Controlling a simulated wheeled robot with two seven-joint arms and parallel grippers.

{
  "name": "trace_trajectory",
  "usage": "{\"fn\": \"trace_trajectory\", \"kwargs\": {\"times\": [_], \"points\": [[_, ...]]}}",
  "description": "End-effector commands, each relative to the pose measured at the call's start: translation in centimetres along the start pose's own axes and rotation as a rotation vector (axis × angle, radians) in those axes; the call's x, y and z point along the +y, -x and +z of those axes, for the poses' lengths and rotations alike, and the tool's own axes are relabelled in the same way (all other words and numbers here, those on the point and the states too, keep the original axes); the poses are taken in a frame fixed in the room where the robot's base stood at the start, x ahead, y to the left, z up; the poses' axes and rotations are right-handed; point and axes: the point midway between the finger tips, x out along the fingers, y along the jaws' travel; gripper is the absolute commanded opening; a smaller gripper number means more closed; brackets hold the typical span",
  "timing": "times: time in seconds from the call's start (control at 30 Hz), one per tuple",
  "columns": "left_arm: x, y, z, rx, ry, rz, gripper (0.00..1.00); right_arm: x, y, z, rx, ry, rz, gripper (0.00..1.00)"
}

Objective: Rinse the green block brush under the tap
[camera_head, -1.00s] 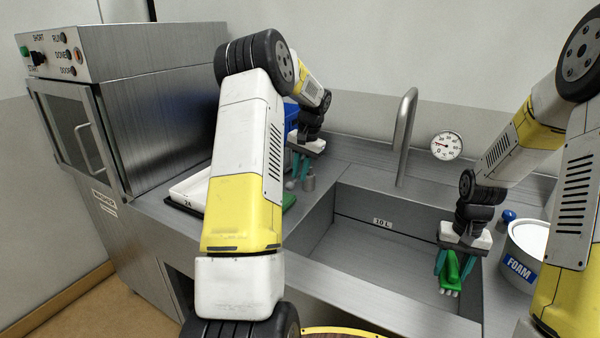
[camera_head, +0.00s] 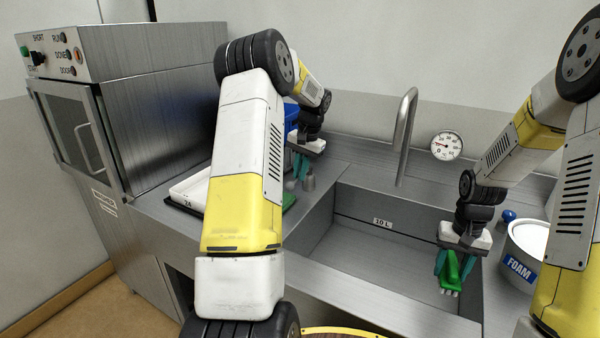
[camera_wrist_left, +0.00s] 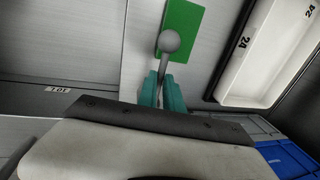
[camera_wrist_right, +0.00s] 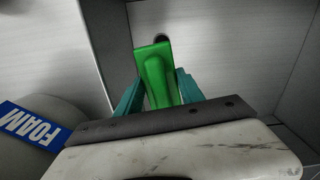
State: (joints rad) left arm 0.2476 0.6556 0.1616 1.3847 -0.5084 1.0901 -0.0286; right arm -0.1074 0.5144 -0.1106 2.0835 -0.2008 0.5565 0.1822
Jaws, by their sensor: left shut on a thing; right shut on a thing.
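The green block brush (camera_head: 452,264) is held by my right gripper (camera_head: 454,272) over the right part of the sink basin (camera_head: 385,260), its pale bristles pointing down. In the right wrist view the brush (camera_wrist_right: 156,72) sits between the teal fingers. The tap's curved spout (camera_head: 405,135) stands behind the basin, left of the brush; I see no water coming from it. My left gripper (camera_head: 299,170) is shut on a grey ball-ended lever (camera_wrist_left: 168,42) on the counter left of the basin. The lever's base is hidden in the left wrist view.
A white tray marked 24 (camera_head: 188,188) and a blue bin (camera_head: 291,115) are on the left counter, near a green mat (camera_wrist_left: 186,25). A FOAM bucket (camera_head: 522,262) stands right of the basin. A round gauge (camera_head: 447,146) is on the wall.

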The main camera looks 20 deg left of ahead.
Motion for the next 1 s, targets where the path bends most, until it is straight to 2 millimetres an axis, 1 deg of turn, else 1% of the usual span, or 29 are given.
{"fn": "trace_trajectory", "kwargs": {"times": [0.57,0.67,0.83,1.0], "points": [[0.1,0.1,-0.1,0.001,0.006,-0.001,0.00,0.0,0.0,0.0,0.000,0.000,0.000,0.07],[0.6,0.2,-0.2,-0.011,0.063,-0.001,0.00,0.0,0.0,0.0,0.000,0.000,0.000,0.07],[1.8,0.5,-0.5,-0.043,0.229,-0.002,0.00,0.0,0.0,0.0,0.000,0.000,0.000,0.07],[2.2,0.5,-0.6,-0.056,0.296,0.000,0.00,0.0,0.0,0.0,0.000,0.000,0.000,0.07]]}}
